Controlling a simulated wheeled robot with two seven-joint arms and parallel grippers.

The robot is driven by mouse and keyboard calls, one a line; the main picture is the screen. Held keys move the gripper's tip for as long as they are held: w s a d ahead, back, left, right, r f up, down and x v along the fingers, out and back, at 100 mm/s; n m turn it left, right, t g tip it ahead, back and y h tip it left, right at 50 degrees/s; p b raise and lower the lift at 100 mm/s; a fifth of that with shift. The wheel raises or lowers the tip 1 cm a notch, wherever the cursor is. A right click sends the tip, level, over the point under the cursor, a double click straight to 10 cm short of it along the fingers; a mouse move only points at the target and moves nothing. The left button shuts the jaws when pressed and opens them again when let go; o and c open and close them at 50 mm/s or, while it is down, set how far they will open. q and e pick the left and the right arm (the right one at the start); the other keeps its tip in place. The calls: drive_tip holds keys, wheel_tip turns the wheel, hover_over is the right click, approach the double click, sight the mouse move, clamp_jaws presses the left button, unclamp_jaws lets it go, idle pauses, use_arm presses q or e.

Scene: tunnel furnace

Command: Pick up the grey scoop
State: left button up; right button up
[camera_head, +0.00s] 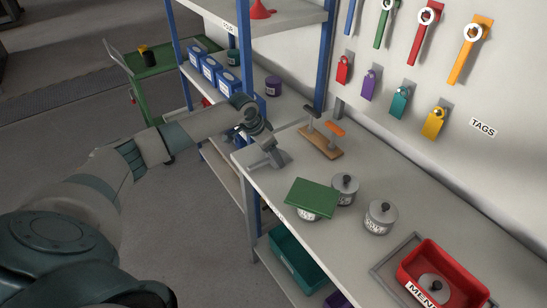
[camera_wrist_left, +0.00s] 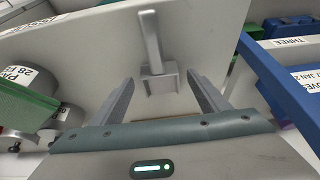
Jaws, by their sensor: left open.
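The grey scoop (camera_wrist_left: 163,83) lies on the light worktop in the left wrist view, its square bowl nearer my gripper and its handle pointing away. My left gripper (camera_wrist_left: 160,97) is open, its two fingers apart on either side below the bowl; I see no grip on it. In the head view my left gripper (camera_head: 268,149) is over the left end of the workbench (camera_head: 345,208). There its grey fingers and the scoop are hard to tell apart. My right gripper is not in view.
A wooden stand (camera_head: 322,148) with an orange-handled tool is just right of my gripper. A green slab (camera_head: 312,196), grey lidded pots (camera_head: 380,219) and a red bin (camera_head: 448,262) stand further along. A blue-post shelf (camera_head: 326,60) is close behind.

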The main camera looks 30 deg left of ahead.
use_arm(q)
drive_tip(key=shift+w+f, duration=0.15)
drive_tip(key=shift+f, duration=0.25)
drive_tip(key=c, duration=1.2)
drive_tip(key=shift+r, duration=0.15)
drive_tip(key=shift+r+b, duration=0.45)
drive_tip(key=shift+r, duration=0.15)
wheel_tip(320, 180, up, 2)
drive_tip(key=shift+r+b, duration=0.25)
drive_tip(key=shift+b, duration=0.4)
drive_tip(key=d+r+b, duration=0.1)
drive_tip(key=d+r, duration=0.2)
drive_tip(key=d, duration=0.3)
drive_tip(key=s+d+r+b, duration=0.1)
drive_tip(key=d+r+b, duration=0.1)
drive_tip(key=d+r, duration=0.2)
drive_tip(key=shift+s+d, duration=0.2)
drive_tip(key=shift+d, duration=0.65)
